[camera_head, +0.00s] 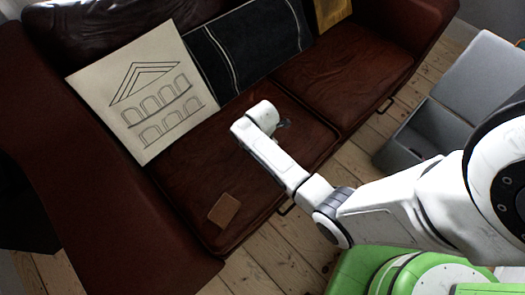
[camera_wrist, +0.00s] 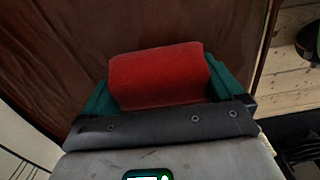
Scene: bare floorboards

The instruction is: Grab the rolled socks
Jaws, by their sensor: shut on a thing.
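The rolled socks (camera_wrist: 157,76) show as a red, fuzzy roll in the wrist view. They sit between the two green fingers of my gripper (camera_wrist: 158,84), which is shut on them. Brown leather of the sofa seat lies behind them. In the head view my white arm reaches over the sofa seat, and my gripper (camera_head: 284,124) is mostly hidden behind the wrist. The socks cannot be seen in that view. I cannot tell whether they still touch the seat.
The dark brown leather sofa (camera_head: 185,180) holds a white cushion (camera_head: 145,92) with a building drawing, a dark striped cushion (camera_head: 247,45) and a small brown square (camera_head: 224,210). A grey open box (camera_head: 440,125) stands on the floorboards at right. Bare floor (camera_head: 290,250) shows in front.

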